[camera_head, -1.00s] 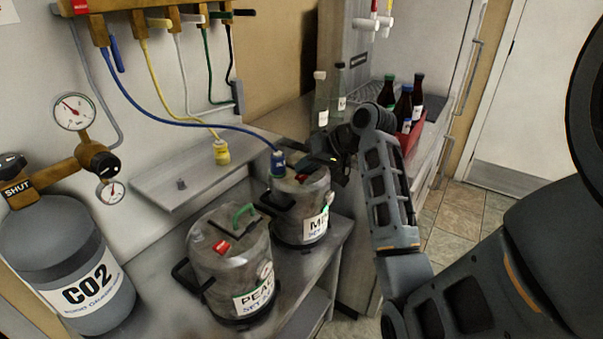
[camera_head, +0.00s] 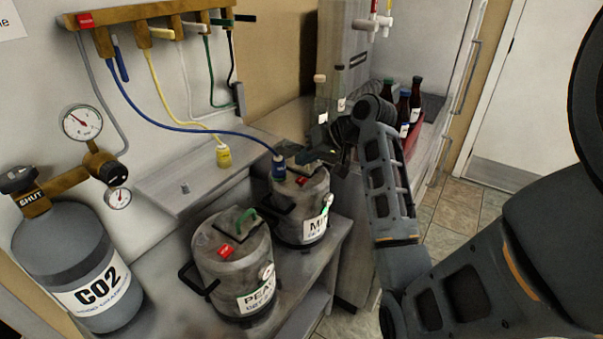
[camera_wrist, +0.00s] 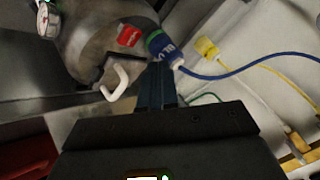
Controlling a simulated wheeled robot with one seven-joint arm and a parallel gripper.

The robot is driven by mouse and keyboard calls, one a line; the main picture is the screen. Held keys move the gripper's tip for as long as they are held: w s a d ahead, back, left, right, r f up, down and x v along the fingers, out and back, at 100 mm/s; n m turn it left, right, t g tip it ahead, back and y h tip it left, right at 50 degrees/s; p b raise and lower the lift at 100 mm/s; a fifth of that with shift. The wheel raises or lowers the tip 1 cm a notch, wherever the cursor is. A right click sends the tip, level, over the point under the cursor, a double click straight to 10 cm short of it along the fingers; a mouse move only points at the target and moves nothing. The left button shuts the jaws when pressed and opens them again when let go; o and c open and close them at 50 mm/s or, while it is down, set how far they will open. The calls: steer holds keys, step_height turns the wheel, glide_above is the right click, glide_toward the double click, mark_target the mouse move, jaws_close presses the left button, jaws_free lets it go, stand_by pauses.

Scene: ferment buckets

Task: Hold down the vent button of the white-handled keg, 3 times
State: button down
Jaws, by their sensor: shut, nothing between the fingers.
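The white-handled keg is the far grey keg (camera_head: 290,225), with a label beginning "MI". In the wrist view the keg's lid (camera_wrist: 85,35) shows a white handle (camera_wrist: 116,82), a red lettered button (camera_wrist: 129,36) and a blue connector (camera_wrist: 164,47). The red button also shows in the head view (camera_head: 302,181). My gripper (camera_wrist: 158,68) is shut and empty. Its fingertips are over the lid, close to the blue connector and a little off the red button. I cannot tell whether they touch anything. In the head view my gripper (camera_head: 316,157) reaches over the keg's lid from the right.
A second keg (camera_head: 220,270) with a green handle stands in front, left of the white-handled one. A blue hose (camera_head: 190,128) runs to the blue connector. A yellow connector (camera_head: 224,157) lies on the shelf. A CO2 cylinder (camera_head: 60,240) stands left; bottles (camera_head: 403,108) stand behind my arm.

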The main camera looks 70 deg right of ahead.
steer(key=shift+r+p, duration=1)
steer(key=shift+r, duration=0.3)
stand_by(1.4)
